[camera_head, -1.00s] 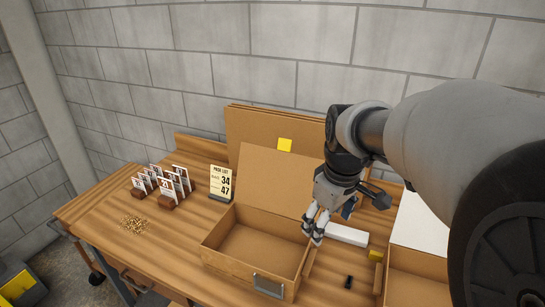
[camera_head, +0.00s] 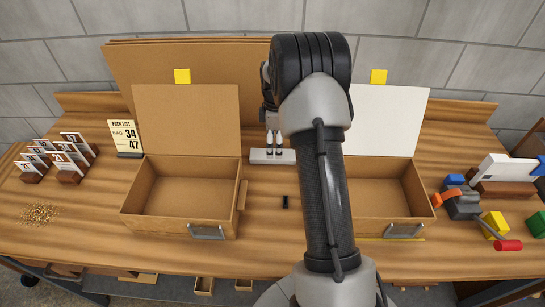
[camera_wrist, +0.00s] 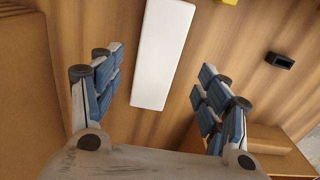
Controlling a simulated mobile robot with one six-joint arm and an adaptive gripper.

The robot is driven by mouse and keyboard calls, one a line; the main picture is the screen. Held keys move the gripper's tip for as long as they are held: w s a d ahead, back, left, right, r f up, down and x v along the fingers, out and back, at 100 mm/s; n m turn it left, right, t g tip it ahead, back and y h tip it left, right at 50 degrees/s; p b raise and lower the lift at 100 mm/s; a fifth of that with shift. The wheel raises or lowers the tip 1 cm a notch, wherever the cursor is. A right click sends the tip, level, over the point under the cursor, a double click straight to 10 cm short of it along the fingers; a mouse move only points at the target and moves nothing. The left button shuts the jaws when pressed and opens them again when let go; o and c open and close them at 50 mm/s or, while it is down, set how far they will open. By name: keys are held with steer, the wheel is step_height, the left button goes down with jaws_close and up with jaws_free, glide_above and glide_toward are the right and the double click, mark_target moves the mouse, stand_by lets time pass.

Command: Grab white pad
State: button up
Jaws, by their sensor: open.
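The white pad (camera_head: 260,158) is a long pale block lying on the wooden table between the two open boxes. It also shows in the wrist view (camera_wrist: 163,52), running up and away from between my fingers. My gripper (camera_head: 273,153) is open, with its fingertips over or just behind the pad in the head view; my arm hides part of the area to the right. In the wrist view my gripper (camera_wrist: 158,78) has its blue-padded fingers spread on either side of the pad's near end, with nothing held between them.
An open cardboard box (camera_head: 130,208) stands left, another (camera_head: 425,207) right. A small black object (camera_head: 285,201) lies in front of the pad. A yellow block (camera_wrist: 228,1) shows at the wrist view's top edge. A pack list card (camera_head: 123,137) and racks (camera_head: 70,172) stand left, tools (camera_head: 462,205) right.

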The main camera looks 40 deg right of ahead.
step_height(320, 180, down, 5)
steer(key=shift+w+d+r+b, duration=0.15)
steer(key=shift+r+b, duration=0.05)
steer(key=shift+b, duration=0.65)
steer(key=shift+r, duration=0.1)
steer(key=shift+c, duration=0.4)
steer(key=c, duration=0.9)
